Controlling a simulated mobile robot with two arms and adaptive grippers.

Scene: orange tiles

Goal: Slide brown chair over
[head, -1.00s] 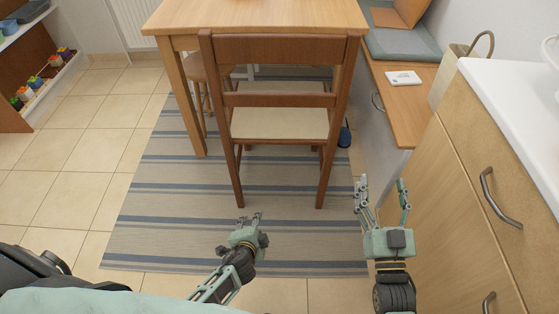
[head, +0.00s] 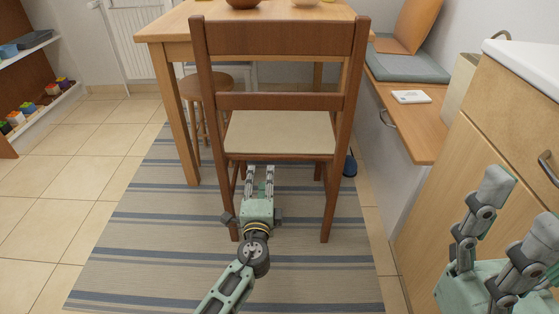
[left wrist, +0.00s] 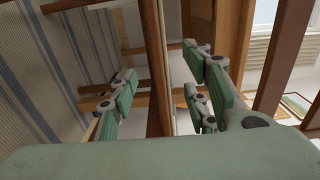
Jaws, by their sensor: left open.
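The brown chair (head: 278,101) has a wooden back with two crossbars and a cream seat. It stands upright on the striped rug at the table, its back towards me. My left gripper (head: 260,172) is open, low behind the chair between its rear legs and below the seat. In the left wrist view, a brown wooden bar (left wrist: 157,70) shows between the spread fingers; I cannot tell whether they touch it. My right gripper (head: 517,215) is open and empty at the lower right, away from the chair, in front of the drawer cabinet.
The wooden table (head: 165,32) stands behind the chair, with a round stool (head: 208,84) at its left. A bench (head: 425,125) and a drawer cabinet (head: 450,190) bound the right side. The striped rug (head: 150,235) lies underneath; tiles (head: 60,165) at left are clear.

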